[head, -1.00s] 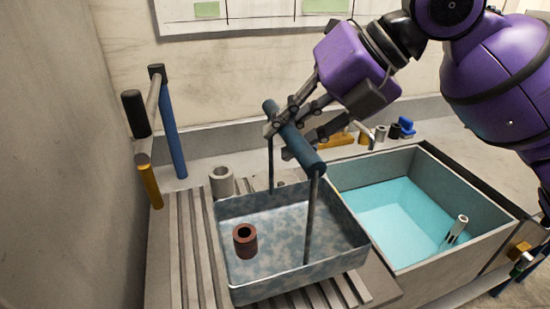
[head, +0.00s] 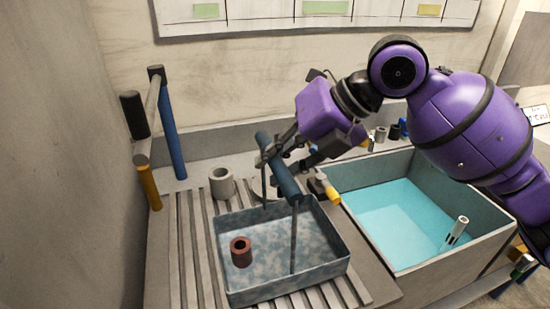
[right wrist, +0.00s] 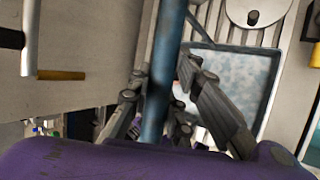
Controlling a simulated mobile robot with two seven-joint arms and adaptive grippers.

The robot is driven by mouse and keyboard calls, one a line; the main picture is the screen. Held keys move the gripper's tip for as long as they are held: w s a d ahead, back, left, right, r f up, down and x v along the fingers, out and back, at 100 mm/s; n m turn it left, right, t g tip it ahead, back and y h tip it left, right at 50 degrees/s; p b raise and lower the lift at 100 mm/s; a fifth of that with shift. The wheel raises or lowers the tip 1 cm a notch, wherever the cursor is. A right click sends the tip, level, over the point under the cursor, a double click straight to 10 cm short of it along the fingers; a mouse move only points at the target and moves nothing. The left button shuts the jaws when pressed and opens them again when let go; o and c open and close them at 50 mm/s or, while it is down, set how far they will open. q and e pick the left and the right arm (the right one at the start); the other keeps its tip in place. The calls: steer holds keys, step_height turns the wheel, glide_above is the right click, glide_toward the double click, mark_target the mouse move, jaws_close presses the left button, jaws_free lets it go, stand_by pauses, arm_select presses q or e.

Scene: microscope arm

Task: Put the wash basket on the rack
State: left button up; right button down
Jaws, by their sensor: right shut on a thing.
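The wash basket (head: 230,293) is a speckled blue-grey open tray with a dark blue handle bar on two thin uprights. It is over the ribbed rack (head: 187,255), left of the sink; whether its underside touches the ribs I cannot tell. A brown hollow cylinder (head: 241,252) stands inside it. My right gripper (head: 272,155) is shut on the handle bar, above the basket. In the right wrist view the bar (right wrist: 165,65) runs between the fingers, with the basket's speckled floor (right wrist: 232,82) beyond. My left gripper is not in view.
A sink with turquoise water (head: 395,220) lies to the right, with a pale tube (head: 458,230) in it. A grey hollow cylinder (head: 222,184) stands behind the basket. Blue (head: 172,130) and yellow (head: 149,187) posts stand at the left. Ribs left of the basket are clear.

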steer(key=shift+r, duration=0.15)
steer(key=c, duration=2)
jaws_free()
steer(key=shift+c, duration=0.2)
steer(key=o, duration=0.5)
steer(key=shift+c, duration=0.2)
steer(key=v, duration=1.2)
steer(key=shift+a, duration=0.1)
